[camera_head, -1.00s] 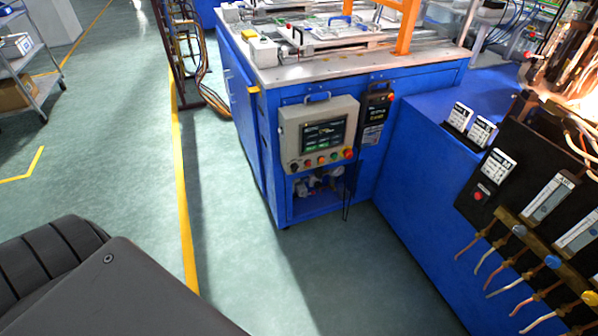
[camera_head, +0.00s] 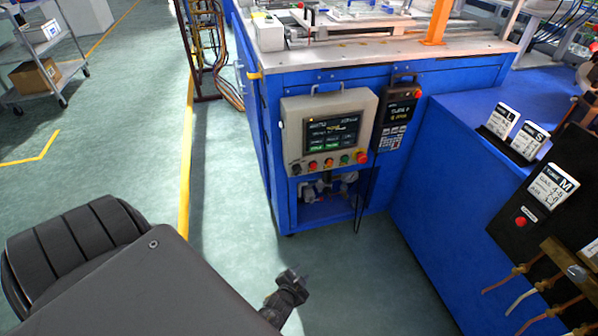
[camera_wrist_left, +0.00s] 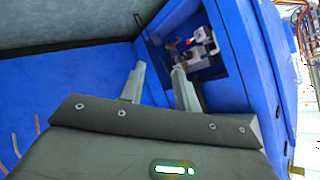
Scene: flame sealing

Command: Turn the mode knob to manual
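The control box (camera_head: 289,118) is a beige panel on the front of the blue cabinet, with a lit screen (camera_head: 331,133). A black knob (camera_head: 296,169) sits at the left end of the button row under the screen; its pointing direction is too small to read. My left gripper (camera_head: 303,277) is in front of and below the box, over the floor, apart from the panel. In the left wrist view its two fingers (camera_wrist_left: 158,72) are spread with nothing between them. The knob does not show in that view. My right gripper is not in view.
Several coloured buttons (camera_head: 328,162) and a red mushroom button (camera_head: 361,157) share the knob's row. A black handheld unit (camera_head: 400,110) hangs right of the box, with a cable below. An open recess (camera_head: 330,208) with fittings lies under it. Floor in front is clear.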

